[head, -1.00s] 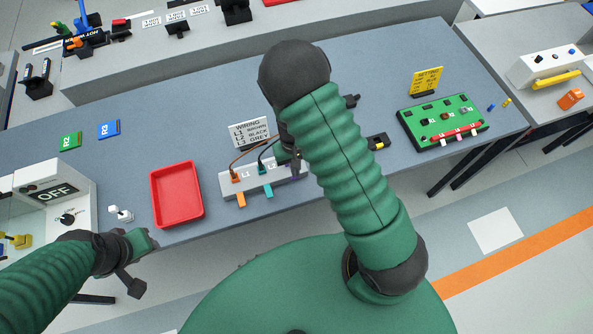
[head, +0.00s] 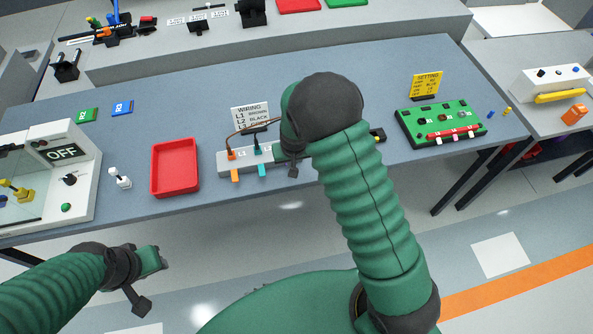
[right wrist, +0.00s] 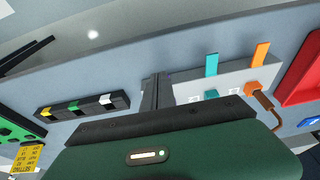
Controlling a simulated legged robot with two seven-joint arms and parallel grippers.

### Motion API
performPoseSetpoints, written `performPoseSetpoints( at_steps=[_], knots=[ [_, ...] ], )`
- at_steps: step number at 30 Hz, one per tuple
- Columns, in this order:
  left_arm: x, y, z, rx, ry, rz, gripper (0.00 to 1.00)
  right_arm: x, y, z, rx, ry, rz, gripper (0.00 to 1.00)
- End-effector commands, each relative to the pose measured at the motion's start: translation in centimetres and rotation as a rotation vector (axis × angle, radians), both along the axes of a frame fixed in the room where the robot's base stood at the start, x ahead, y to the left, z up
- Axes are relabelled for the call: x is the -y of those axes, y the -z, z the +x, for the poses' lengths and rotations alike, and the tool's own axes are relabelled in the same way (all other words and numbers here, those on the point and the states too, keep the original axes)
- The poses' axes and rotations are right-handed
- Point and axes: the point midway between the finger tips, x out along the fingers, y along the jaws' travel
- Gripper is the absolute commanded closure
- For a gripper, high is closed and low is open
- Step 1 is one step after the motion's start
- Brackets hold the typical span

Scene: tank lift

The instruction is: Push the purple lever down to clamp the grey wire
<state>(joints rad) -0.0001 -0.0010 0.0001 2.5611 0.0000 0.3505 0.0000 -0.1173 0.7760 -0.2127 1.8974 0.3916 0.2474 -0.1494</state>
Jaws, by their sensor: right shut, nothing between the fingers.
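The grey terminal block (head: 222,161) lies near the table's front edge. Its orange lever (head: 235,175) and teal lever (head: 262,170) stick out toward me. Brown and black wires enter it from behind. My right gripper (head: 293,171) is shut and empty at the block's right end, covering that part. In the right wrist view its fingers (right wrist: 156,91) are beside the block (right wrist: 232,77). Contact with the lever cannot be told. My left gripper (head: 160,258) hangs in front of the table; its jaw opening is unclear.
A red tray (head: 175,193) is left of the block, with a white box marked OFF (head: 80,175) farther left. A wiring sign (head: 249,117) stands behind the block. A black strip with coloured pieces (right wrist: 84,104) and a green board (head: 420,141) are to its right in the head view.

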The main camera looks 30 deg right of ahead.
Motion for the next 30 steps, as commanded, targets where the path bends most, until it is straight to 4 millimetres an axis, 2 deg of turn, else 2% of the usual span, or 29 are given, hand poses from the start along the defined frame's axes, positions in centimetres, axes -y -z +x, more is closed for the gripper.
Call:
performPoseSetpoints(
  at_steps=[7,14,24,30],
  knots=[
    [0.0,1.1,0.1,0.001,0.0,0.0,0.64,-0.3,1.2,-0.9,-0.002,-0.002,0.001,1.0],
    [0.0,0.9,0.1,0.001,0.0,0.0,0.64,-0.3,0.8,-1.1,0.0,-0.001,0.001,1.0],
    [0.0,0.9,0.1,0.001,0.0,0.0,0.64,0.1,0.9,0.4,-0.002,0.0,0.0,1.0],
    [0.0,0.9,0.1,0.001,0.0,0.0,0.64,0.1,0.9,0.5,-0.002,0.0,0.0,1.0]
  ],
)
